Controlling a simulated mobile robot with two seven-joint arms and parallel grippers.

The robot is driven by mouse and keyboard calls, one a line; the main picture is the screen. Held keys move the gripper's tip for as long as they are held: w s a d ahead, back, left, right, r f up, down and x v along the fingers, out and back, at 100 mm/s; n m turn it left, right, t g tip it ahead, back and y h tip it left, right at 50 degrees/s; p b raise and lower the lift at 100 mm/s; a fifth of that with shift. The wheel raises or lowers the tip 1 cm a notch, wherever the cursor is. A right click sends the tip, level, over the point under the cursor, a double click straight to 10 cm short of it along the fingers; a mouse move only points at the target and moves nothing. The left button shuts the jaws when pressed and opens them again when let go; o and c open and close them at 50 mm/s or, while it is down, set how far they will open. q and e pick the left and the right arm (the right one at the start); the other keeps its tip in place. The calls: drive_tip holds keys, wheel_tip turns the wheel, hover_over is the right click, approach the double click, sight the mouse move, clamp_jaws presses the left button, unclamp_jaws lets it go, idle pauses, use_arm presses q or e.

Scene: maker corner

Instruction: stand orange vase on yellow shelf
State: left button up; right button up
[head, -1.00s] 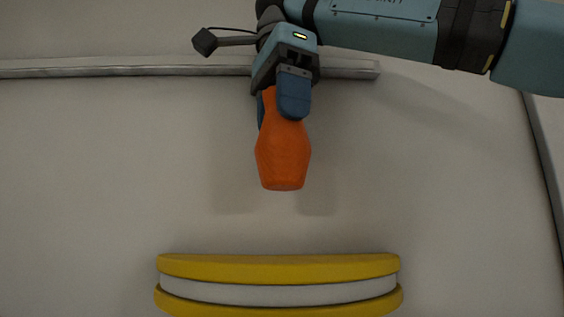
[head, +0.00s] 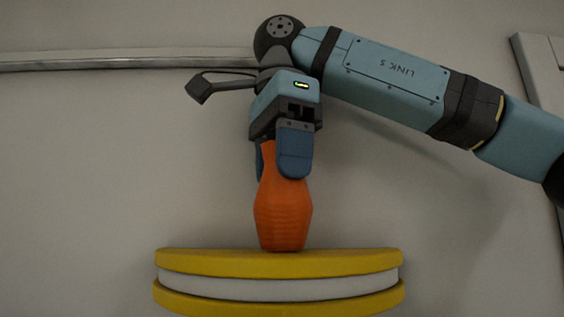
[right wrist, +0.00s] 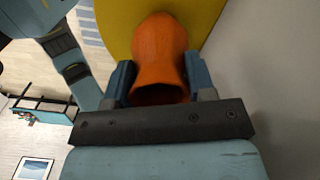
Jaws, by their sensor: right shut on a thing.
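The orange vase (head: 283,215) is upright in the head view, its base at the top of the yellow shelf (head: 280,264). It looks to be touching the shelf, though a tiny gap cannot be ruled out. My right gripper (head: 276,160) points down and is shut on the vase's neck. In the right wrist view the vase (right wrist: 160,55) sits between the two blue fingers, its open mouth towards the camera. The yellow shelf (right wrist: 118,22) shows behind it. My left gripper is in neither view.
The shelf is curved, with yellow upper and lower layers and a white band between, against a plain grey wall (head: 120,160). A grey rail (head: 120,61) runs along the wall above. The shelf top is free on both sides of the vase.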

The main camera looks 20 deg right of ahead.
drive_tip(key=shift+s+a, duration=0.15)
drive_tip(key=shift+s, duration=0.1)
drive_tip(key=o, duration=0.5)
drive_tip(key=shift+f, duration=0.15)
drive_tip(key=o, duration=0.4)
drive_tip(key=shift+w, duration=0.2)
drive_tip(key=shift+r, duration=4)
